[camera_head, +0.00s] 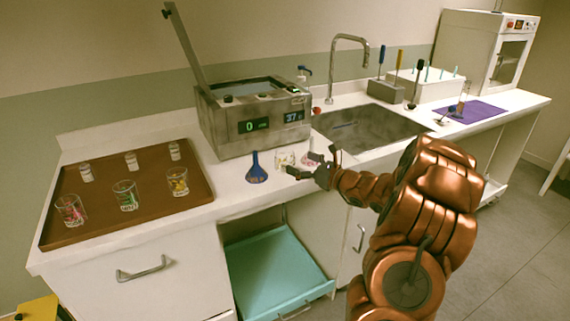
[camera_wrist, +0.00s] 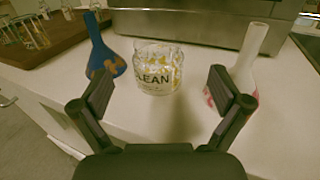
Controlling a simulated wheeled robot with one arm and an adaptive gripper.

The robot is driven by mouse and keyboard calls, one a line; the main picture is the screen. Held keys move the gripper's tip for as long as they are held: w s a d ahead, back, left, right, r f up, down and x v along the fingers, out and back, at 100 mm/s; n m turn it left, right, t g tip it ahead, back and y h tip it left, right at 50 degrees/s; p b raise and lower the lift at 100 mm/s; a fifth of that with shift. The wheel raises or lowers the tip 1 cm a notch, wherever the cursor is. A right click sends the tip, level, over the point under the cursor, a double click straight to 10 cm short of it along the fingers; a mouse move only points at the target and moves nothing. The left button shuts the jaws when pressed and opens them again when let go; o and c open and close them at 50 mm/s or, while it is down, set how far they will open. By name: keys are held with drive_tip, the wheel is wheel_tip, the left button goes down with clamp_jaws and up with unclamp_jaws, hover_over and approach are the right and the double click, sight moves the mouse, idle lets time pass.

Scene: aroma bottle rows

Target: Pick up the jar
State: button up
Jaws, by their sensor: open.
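A clear glass jar (camera_wrist: 157,68) with "CLEAN" in dark letters and yellow bits inside stands upright on the white counter. It also shows in the head view (camera_head: 284,158), in front of the grey bath. My gripper (camera_wrist: 160,82) is open and empty; in the head view it (camera_head: 304,163) is low over the counter, just right of the jar. In the wrist view the jar is centred between the spread fingers and slightly beyond their tips, with no contact visible. Its lower front is in plain view.
A blue flask (camera_wrist: 102,55) stands left of the jar, and a white flask with red marks (camera_wrist: 246,62) stands right, near my right finger. The grey water bath (camera_head: 252,118) is behind. A brown tray (camera_head: 148,213) with several jars is at left; a sink (camera_head: 365,133) is at right.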

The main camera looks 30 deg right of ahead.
sight(292, 158)
drive_tip(key=shift+p+x, duration=0.55)
drive_tip(key=shift+x, duration=2.2)
drive_tip(key=shift+a+r, duration=0.15)
drive_tip(key=shift+r, duration=0.05)
drive_tip(key=c, duration=1.3)
